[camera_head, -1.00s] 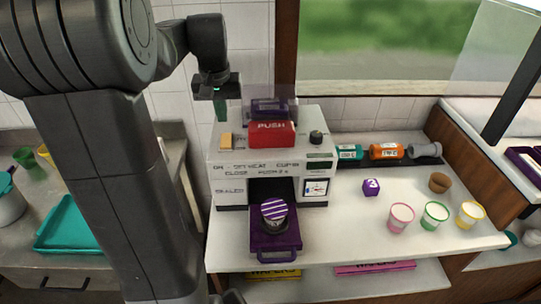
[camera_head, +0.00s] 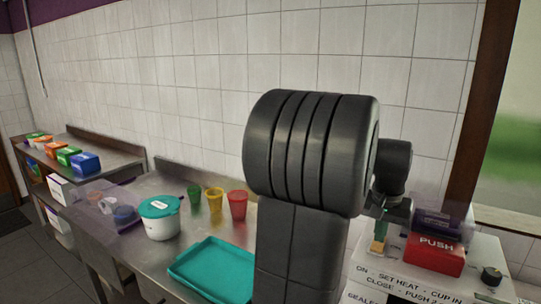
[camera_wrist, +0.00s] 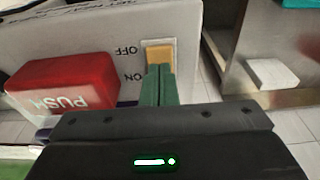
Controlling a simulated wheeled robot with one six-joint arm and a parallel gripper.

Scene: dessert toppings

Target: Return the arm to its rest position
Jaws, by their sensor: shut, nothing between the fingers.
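My gripper (camera_head: 382,229) is over the left part of the white sealing machine (camera_head: 372,272), at the right of the head view. In the wrist view its green fingers (camera_wrist: 158,86) are together with nothing between them. Their tips appear just in front of a yellow switch (camera_wrist: 159,52) marked ON and OFF; I cannot tell whether they touch it. The switch also shows in the head view (camera_head: 378,248), below the fingers. The red PUSH block (camera_head: 434,255) is beside it. My arm is raised and bent in front of the tiled wall.
A teal tray (camera_head: 215,270), a white pot with a teal lid (camera_head: 160,217) and green (camera_head: 194,199), yellow (camera_head: 214,200) and red (camera_head: 237,205) cups stand on the metal counter at left. Coloured boxes (camera_head: 68,156) are on a farther counter.

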